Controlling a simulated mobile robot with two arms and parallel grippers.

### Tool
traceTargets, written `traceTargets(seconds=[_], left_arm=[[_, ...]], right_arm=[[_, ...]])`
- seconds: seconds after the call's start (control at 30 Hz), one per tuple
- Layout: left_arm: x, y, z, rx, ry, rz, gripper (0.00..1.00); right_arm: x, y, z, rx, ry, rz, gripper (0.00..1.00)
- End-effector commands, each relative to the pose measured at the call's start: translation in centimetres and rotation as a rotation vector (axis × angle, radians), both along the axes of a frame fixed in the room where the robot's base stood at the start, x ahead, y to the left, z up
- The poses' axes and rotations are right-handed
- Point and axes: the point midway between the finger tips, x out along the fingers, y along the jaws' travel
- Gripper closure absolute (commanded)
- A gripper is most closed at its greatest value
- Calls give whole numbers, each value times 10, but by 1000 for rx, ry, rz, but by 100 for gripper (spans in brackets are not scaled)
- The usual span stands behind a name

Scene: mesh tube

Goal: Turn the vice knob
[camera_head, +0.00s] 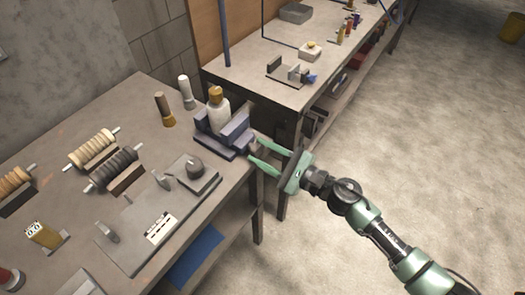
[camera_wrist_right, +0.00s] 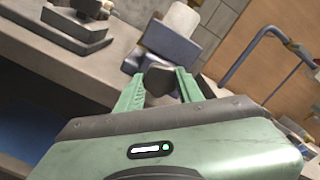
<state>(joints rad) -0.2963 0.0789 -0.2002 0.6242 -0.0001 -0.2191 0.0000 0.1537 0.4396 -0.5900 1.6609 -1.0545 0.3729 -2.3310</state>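The blue-grey vice (camera_head: 236,131) stands at the right edge of the near workbench. A white bottle with a tan cap (camera_head: 215,95) sits between its jaws. The vice also shows in the right wrist view (camera_wrist_right: 172,46). Its dark, faceted knob (camera_wrist_right: 159,80) faces my right gripper (camera_wrist_right: 158,88). That gripper's green fingers are apart, one on each side of the knob; I cannot tell whether they touch it. In the head view the right gripper (camera_head: 254,155) reaches the vice from the right, and the knob is mostly hidden. My left gripper is not in view.
The near bench (camera_head: 140,100) holds spools (camera_head: 92,148), two small upright cylinders (camera_head: 186,92) beside the vice, and a grey plate with a dark knob (camera_head: 195,168). A second bench (camera_head: 262,75) stands behind.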

Motion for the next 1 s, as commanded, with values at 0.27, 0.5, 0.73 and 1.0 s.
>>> traceTargets(seconds=[0.27,0.5,0.73,1.0], left_arm=[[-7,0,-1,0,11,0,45],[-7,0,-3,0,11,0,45],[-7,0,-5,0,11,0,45],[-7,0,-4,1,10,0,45]], right_arm=[[0,0,0,14,19,0,100],[0,0,0,82,112,0,100],[0,0,0,197,272,1,100],[0,0,0,349,481,-1,100]])
